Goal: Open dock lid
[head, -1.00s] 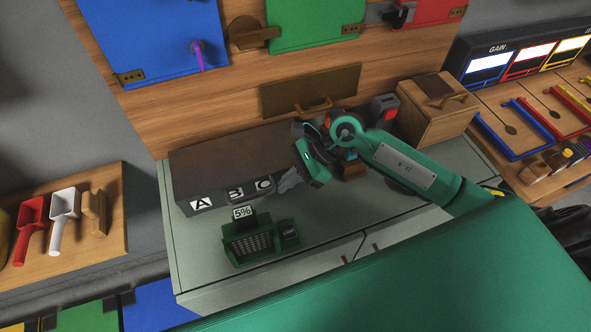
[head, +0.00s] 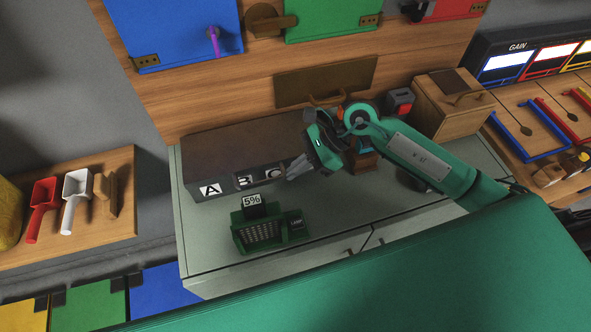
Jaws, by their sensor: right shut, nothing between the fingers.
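A long dark box (head: 235,148) with a brown flat top stands at the back left of the grey-green cabinet. Its front carries white labels A (head: 210,189), B and C (head: 275,174). The top looks closed; I cannot tell for sure whether this is the dock lid. My right gripper (head: 291,173) is shut and empty, pointing left and down at the right end of the box front, close to label C. I cannot tell whether it touches the box. My left gripper is out of view.
A green holder (head: 257,236) with a 5% card stands on the cabinet (head: 340,215) in front of the box. A wooden box with a handle (head: 447,103) stands to the right. A wooden panel with a handle (head: 330,82) is on the wall behind.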

